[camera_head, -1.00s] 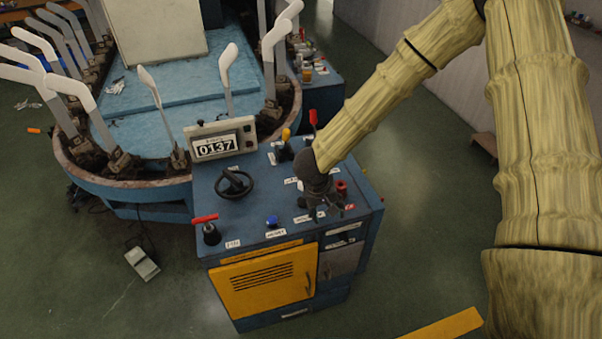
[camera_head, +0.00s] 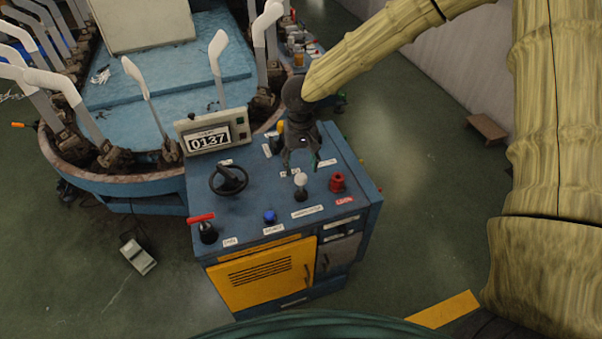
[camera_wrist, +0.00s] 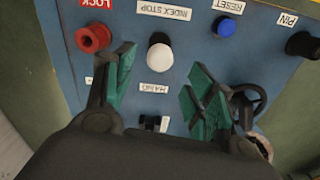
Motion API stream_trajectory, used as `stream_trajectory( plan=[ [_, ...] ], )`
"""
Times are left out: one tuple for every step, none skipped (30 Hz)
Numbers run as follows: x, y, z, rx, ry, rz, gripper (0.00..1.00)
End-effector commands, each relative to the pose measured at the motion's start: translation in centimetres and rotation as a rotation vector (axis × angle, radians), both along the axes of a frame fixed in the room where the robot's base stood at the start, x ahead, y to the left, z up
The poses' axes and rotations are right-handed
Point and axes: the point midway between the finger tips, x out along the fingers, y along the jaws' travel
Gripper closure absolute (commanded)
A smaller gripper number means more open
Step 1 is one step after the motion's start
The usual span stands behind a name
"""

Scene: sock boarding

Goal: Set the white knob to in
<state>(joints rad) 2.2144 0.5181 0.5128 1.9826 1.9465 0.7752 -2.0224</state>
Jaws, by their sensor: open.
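The white knob (camera_head: 300,180) is a round white ball on a dark stem on the blue control console, behind the "INDEX STOP" label. In the wrist view the white knob (camera_wrist: 160,57) shows beyond the fingertips, in line with the gap between them. My gripper (camera_head: 302,165) is over the console, just behind the knob in the head view. In the wrist view my gripper (camera_wrist: 158,80) has its green-padded fingers spread apart with nothing between them. I cannot tell whether the knob stands in or out.
A red knob (camera_head: 337,182) stands close to the right of the white knob. A counter box (camera_head: 213,136) stands at the console's back left.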

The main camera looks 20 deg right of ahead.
Motion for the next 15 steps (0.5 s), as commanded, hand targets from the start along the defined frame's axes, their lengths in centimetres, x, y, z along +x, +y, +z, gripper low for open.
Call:
stream_trajectory(
  plan=[
    [-0.1,0.0,-0.7,-0.003,0.003,0.001,0.45],
    [-0.1,0.0,-1.2,-0.002,0.002,0.0,0.45],
    [-0.1,-0.1,-1.9,-0.003,0.003,-0.001,0.45],
    [-0.1,-0.1,-2.3,-0.003,0.003,-0.001,0.45],
    [-0.1,-0.1,-2.7,-0.003,0.003,-0.002,0.45],
    [-0.1,-0.1,-3.2,-0.003,0.002,-0.002,0.45],
    [-0.1,-0.1,-3.6,-0.002,0.002,-0.002,0.45],
    [-0.1,-0.1,-3.9,-0.002,0.002,-0.002,0.45],
    [-0.1,-0.2,-4.4,-0.003,0.002,-0.002,0.45],
    [-0.1,-0.2,-4.6,-0.003,0.002,-0.002,0.45],
    [-0.1,-0.1,-4.9,-0.002,0.001,-0.002,0.45],
    [-0.1,-0.1,-5.1,-0.001,0.0,-0.002,0.45],
    [0.0,-0.2,-5.2,-0.001,0.0,-0.002,0.45],
    [0.0,-0.2,-5.4,-0.001,0.0,-0.002,0.45],
    [0.0,-0.2,-5.5,-0.001,0.0,-0.002,0.45]
  ],
)
